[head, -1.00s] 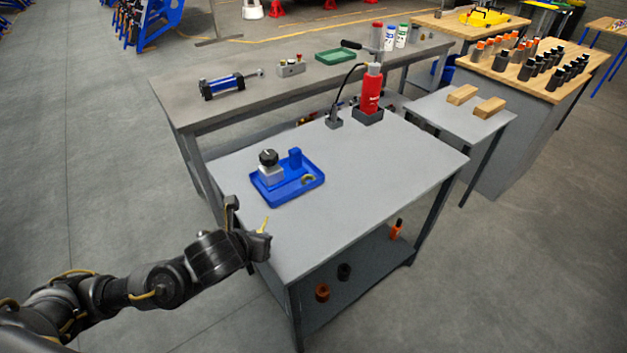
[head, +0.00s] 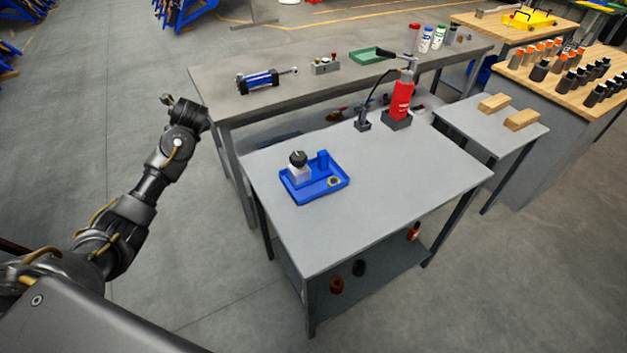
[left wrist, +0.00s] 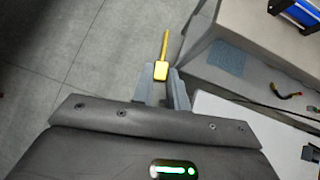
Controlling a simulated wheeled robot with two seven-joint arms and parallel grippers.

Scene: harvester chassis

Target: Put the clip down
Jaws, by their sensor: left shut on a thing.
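The yellow clip (left wrist: 161,70) shows in the left wrist view as a small block with a long thin tongue pointing away from me. My left gripper (left wrist: 161,86) is shut on its near end, and the clip is held in the air. In the head view my left gripper (head: 172,100) is raised over the floor, left of the near table and by the left end of the long bench. The clip cannot be made out in the head view. My right gripper is in neither view.
The near grey table (head: 400,190) holds a blue tray (head: 325,190) with parts and a red bottle (head: 401,98) in a dark holder; its front is clear. The long bench (head: 215,88) behind carries a blue cylinder (head: 262,79), a small box (head: 325,67) and a green tray (head: 369,56).

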